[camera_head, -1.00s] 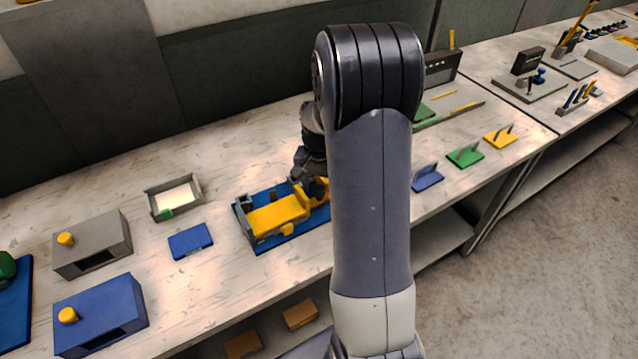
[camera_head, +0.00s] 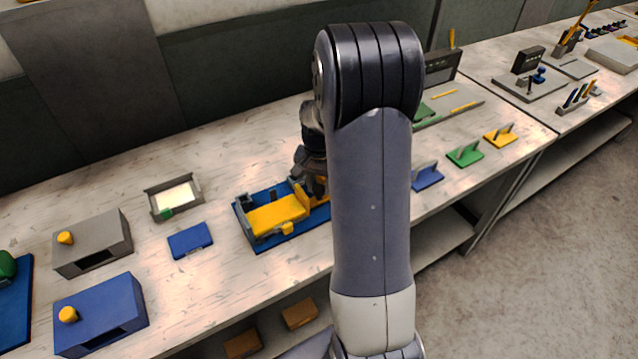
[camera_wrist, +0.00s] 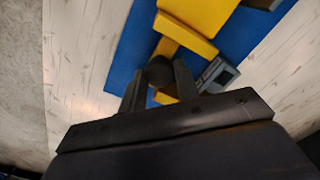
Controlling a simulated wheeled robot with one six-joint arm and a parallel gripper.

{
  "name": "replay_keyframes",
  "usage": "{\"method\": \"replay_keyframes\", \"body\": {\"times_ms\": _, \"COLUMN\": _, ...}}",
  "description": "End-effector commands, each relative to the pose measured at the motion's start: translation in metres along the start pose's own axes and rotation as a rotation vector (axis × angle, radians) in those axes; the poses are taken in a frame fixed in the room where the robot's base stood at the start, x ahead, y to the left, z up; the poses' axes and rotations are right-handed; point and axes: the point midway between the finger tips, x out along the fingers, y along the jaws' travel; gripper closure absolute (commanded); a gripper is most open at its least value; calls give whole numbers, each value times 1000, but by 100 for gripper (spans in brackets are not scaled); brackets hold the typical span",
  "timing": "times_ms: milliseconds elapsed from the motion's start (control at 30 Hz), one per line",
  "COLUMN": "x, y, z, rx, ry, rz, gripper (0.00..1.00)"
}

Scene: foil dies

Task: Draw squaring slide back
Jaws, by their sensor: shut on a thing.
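A blue-based fixture (camera_head: 262,246) stands on the bench left of my arm, with a yellow bed (camera_head: 276,214) on top and grey end parts. An upright yellow plate (camera_head: 301,194), seemingly the squaring slide, stands at the bed's right end. My gripper (camera_wrist: 160,74) is shut on a dark round knob (camera_wrist: 160,66) beside the yellow parts (camera_wrist: 184,36) in the wrist view. In the head view my gripper (camera_head: 314,186) reaches down at the fixture's right end, and my arm hides part of that end.
A grey tray (camera_head: 153,204) with a pale sheet and a flat blue block (camera_head: 190,240) lie left of the fixture. Grey (camera_head: 100,245) and blue (camera_head: 112,310) boxes with yellow knobs stand further left. Small blue, green and yellow stands (camera_head: 465,154) are to the right. The bench behind the fixture is clear.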

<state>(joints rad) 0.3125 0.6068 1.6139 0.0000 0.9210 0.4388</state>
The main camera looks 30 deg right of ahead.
Motion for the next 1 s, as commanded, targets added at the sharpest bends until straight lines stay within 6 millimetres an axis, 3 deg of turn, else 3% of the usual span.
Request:
{"method": "replay_keyframes", "body": {"times_ms": 300, "x": 0, "y": 23, "z": -24, "rx": 3, "ry": 2, "rz": 0, "gripper": 100}}
{"method": "replay_keyframes", "body": {"times_ms": 567, "x": 0, "y": 25, "z": -26, "rx": -1, "ry": 4, "rz": 1, "gripper": 100}}
{"method": "replay_keyframes", "body": {"times_ms": 600, "x": -1, "y": 25, "z": -26, "rx": -1, "ry": 4, "rz": 1, "gripper": 68}}
{"method": "replay_keyframes", "body": {"times_ms": 833, "x": 0, "y": 25, "z": -25, "rx": 0, "ry": 3, "rz": 1, "gripper": 49}}
{"method": "replay_keyframes", "body": {"times_ms": 1000, "x": 0, "y": 24, "z": -24, "rx": 0, "ry": 1, "rz": 0, "gripper": 48}}
